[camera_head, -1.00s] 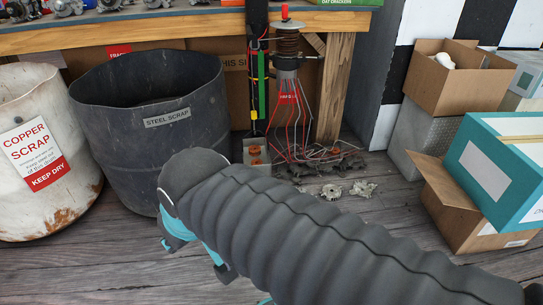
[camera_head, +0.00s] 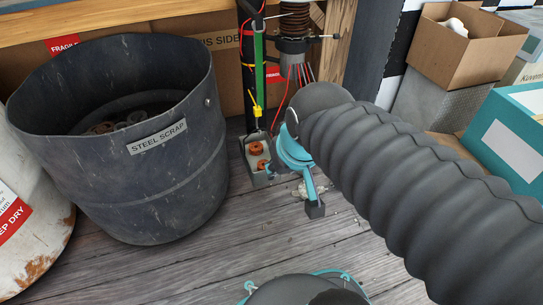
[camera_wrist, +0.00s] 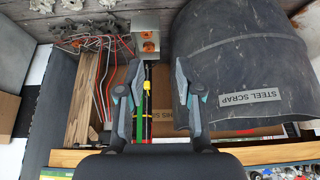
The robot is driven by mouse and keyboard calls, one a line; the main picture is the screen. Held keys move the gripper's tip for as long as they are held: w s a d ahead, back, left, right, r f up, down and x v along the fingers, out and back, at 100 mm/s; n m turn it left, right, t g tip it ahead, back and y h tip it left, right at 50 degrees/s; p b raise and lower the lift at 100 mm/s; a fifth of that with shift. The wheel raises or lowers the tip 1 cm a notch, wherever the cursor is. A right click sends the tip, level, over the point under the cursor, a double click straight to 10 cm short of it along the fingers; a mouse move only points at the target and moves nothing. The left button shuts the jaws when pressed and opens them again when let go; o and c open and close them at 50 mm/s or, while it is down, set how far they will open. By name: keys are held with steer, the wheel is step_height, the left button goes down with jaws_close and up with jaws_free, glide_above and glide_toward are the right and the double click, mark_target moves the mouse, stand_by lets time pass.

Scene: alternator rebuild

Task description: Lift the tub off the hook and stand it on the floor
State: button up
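I cannot make out a hook or how the tub is held. My gripper (camera_wrist: 157,68) is open and empty in the wrist view. Its two fingers stand apart on either side of the strip, with the tub past the fingertips. In the head view my gripper (camera_head: 302,175) partly hides the area right of the tub.
Red and grey wires (camera_wrist: 97,60) hang near a wooden bench leg (camera_wrist: 83,100). Cartons (camera_head: 470,45) stand at right. Bare floor planks (camera_head: 190,262) lie in front.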

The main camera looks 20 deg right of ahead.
steer(key=w+f+p, duration=0.1)
steer(key=w+f, duration=0.2)
steer(key=w, duration=0.8)
steer(key=w+f+p, duration=0.2)
steer(key=w+f, duration=0.1)
steer(key=w, duration=0.8)
steer(key=shift+g, duration=0.6)
steer(key=w+f, duration=0.4)
steer(key=f, duration=0.2)
steer(key=w+f, duration=0.4)
steer(key=f, duration=0.2)
steer(key=w+f, duration=0.5)
steer(key=f, duration=0.1)
steer(key=shift+d, duration=0.1)
steer(key=shift+b+x, duration=0.4)
steer(key=shift+x, duration=2.75)
steer(key=shift+w, duration=0.1)
steer(key=shift+r, duration=0.1)
jaws_close()
